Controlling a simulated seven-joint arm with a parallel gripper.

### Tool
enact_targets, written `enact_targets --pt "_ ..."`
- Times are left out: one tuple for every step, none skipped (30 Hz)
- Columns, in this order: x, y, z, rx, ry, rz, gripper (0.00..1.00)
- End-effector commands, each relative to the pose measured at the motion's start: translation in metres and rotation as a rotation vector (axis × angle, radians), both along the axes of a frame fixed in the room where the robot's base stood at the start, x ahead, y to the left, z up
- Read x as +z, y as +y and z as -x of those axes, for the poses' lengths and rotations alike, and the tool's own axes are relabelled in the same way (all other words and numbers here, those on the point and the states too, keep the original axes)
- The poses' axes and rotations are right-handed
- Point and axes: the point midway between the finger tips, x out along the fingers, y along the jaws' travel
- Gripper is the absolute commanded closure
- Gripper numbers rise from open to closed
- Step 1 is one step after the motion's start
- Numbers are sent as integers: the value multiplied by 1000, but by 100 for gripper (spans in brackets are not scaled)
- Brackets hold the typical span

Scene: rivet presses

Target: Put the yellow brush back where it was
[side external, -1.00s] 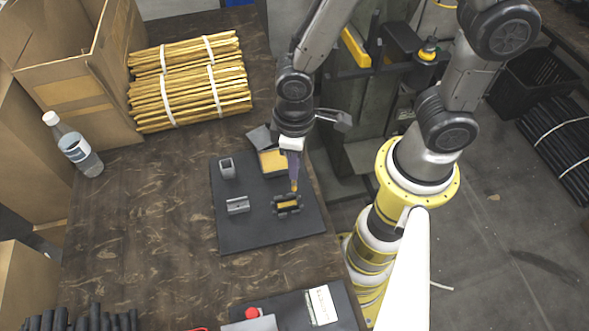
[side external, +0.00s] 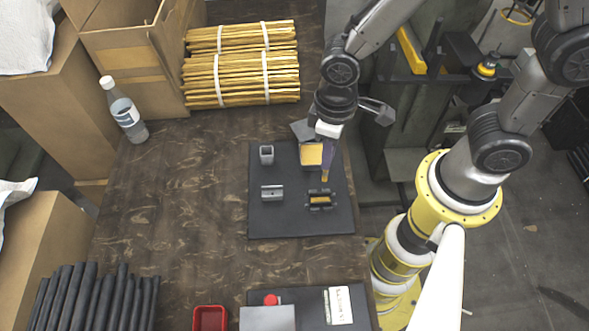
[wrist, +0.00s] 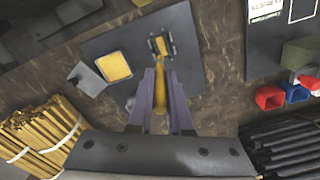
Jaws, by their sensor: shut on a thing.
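My gripper (side external: 327,156), with purple fingers, is shut on the yellow brush (side external: 325,178) and points down over the dark mat. In the wrist view the brush (wrist: 160,90) shows as a yellow shaft between the fingers (wrist: 161,85). Its tip is close to the black fixture with a yellow middle (side external: 320,199), which also shows in the wrist view (wrist: 162,45); I cannot tell whether they touch.
A grey square tube (side external: 267,155) and a grey slotted block (side external: 271,192) stand on the mat (side external: 285,225), left of the fixture. The table's left middle is free.

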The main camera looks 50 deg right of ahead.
Motion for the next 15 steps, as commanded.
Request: enact_targets --pt "3 6 -13 -5 -5 -3 100" --pt "5 9 -22 -10 -8 -5 100" --pt "7 13 -35 -19 -9 -5 100" --pt "9 15 -46 -28 -12 -6 100" --pt "11 18 -57 -37 -13 -7 100" --pt "12 20 -72 -50 -15 -9 100" --pt "13 21 -83 -61 -17 -9 100" --pt "13 22 -94 -72 -17 -9 100" --pt "13 23 -109 -86 -19 -10 100" --pt "13 23 -119 -98 -18 -9 100" --pt "12 22 -129 -108 -19 -10 100" --pt "11 21 -141 -123 -20 -10 100" --pt "9 20 -150 -134 -20 -10 100" --pt "8 19 -157 -144 -21 -10 100" --pt "5 16 -166 -156 -21 -10 100"
